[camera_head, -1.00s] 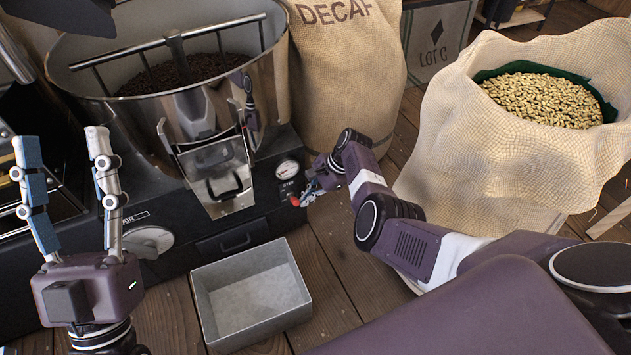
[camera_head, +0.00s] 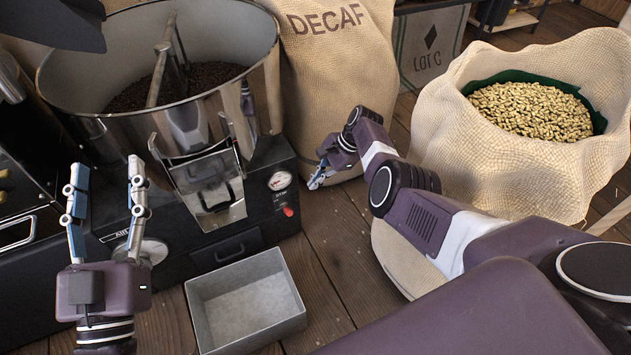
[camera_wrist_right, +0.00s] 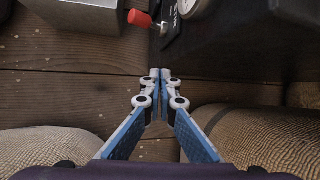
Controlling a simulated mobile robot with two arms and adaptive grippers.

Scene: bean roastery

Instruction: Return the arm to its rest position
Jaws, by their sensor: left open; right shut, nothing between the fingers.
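My right gripper (camera_head: 318,180) is beside the front right corner of the roaster, in front of the DECAF sack. In the right wrist view its fingers (camera_wrist_right: 160,76) meet at the tips, shut and empty, over the wood floor. My right arm crosses the picture from the lower right. My left gripper (camera_head: 104,180) points up at the left with its fingers spread, open and empty, in front of the roaster.
The roaster (camera_head: 250,200) has a steel drum with dark beans, a gauge (camera_head: 280,180) and a red knob (camera_head: 288,211), also in the wrist view (camera_wrist_right: 139,18). An empty metal bin (camera_head: 295,322) sits on the floor. The DECAF sack (camera_head: 340,70) and an open bean sack (camera_head: 450,110) stand nearby.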

